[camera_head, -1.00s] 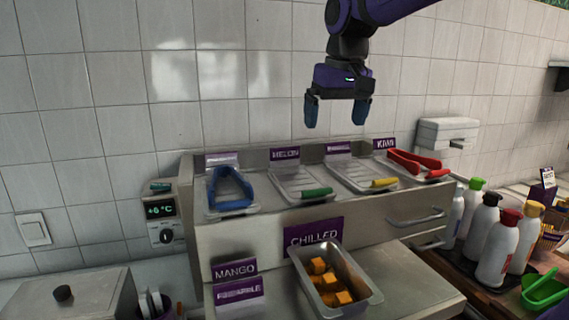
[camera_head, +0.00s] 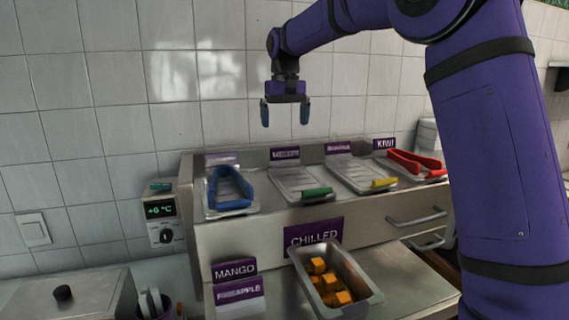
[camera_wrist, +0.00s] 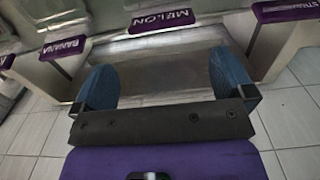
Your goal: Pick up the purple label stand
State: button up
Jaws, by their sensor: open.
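Several purple label stands with white lettering stand along the back of the topping unit. The melon label (camera_head: 284,154) is behind the second tray, the banana label (camera_head: 338,148) is to its right, and the kiwi label (camera_head: 384,144) is at the right end. A partly washed-out label (camera_head: 221,159) is behind the left tray. My gripper (camera_head: 286,115) is open and empty, pointing down above the melon label. In the wrist view the melon label (camera_wrist: 162,20) lies beyond the fingers (camera_wrist: 160,80), with the banana label (camera_wrist: 62,47) left and the strawberry label (camera_wrist: 290,9) right.
Blue tongs (camera_head: 231,190) lie on the left tray; red tongs (camera_head: 414,160) lie at the right. A steel pan of orange cubes (camera_head: 360,290) sits in front of the chilled sign (camera_head: 313,232). Mango (camera_head: 234,269) and pineapple (camera_head: 238,291) signs stand front left. The tiled wall is close behind.

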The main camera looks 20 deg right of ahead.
aim_at(284, 153)
jog(key=f, duration=1)
jog(key=shift+s+a+f, duration=0.1)
jog(key=shift+s+a, duration=0.05)
jog(key=shift+s, duration=0.05)
jog(key=c, duration=0.8)
jog(key=shift+o, duration=0.2)
